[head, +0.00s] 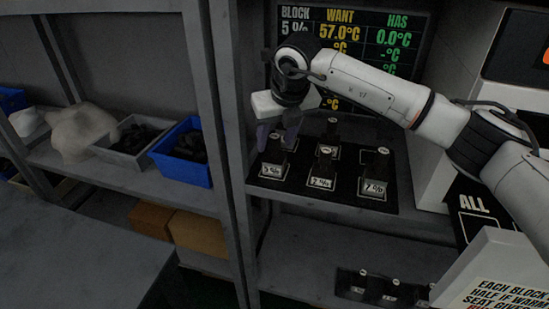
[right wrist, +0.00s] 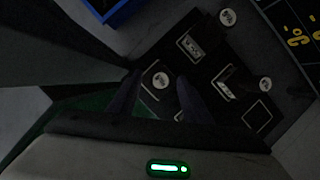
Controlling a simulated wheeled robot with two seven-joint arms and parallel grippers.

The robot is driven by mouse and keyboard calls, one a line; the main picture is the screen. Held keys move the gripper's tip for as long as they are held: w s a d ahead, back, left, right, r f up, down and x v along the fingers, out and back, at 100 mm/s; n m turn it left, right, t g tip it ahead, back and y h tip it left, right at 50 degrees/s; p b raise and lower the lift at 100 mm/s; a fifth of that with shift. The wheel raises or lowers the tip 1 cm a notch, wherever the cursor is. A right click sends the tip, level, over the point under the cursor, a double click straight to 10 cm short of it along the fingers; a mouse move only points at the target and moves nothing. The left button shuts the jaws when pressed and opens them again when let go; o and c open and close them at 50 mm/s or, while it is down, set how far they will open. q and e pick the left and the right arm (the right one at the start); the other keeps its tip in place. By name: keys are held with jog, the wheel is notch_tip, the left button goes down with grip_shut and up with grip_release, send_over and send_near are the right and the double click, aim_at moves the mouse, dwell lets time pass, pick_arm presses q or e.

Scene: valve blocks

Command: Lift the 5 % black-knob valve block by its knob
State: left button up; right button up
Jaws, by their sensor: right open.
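The valve block with a label that looks like 5 % (head: 271,170) stands at the left of the front row on a black board (head: 330,194). Its dark knob (head: 274,148) has a pale top. My right gripper (head: 276,138) is over this block, pointing down, with its purple fingers open. In the right wrist view, a round pale-topped knob (right wrist: 161,80) shows between the two fingertips of the right gripper (right wrist: 158,77). I cannot tell whether the fingers touch it. My left gripper is not in view.
The 2 % block (head: 321,180) and 7 % block (head: 374,185) stand to the right. A shelf post (head: 222,130) rises close on the left, with a blue bin (head: 182,172) beyond. A screen (head: 385,40) reads 5 %, 57.0°C wanted.

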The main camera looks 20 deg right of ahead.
grip_shut()
jog(key=shift+r, duration=0.1)
dwell(0.3)
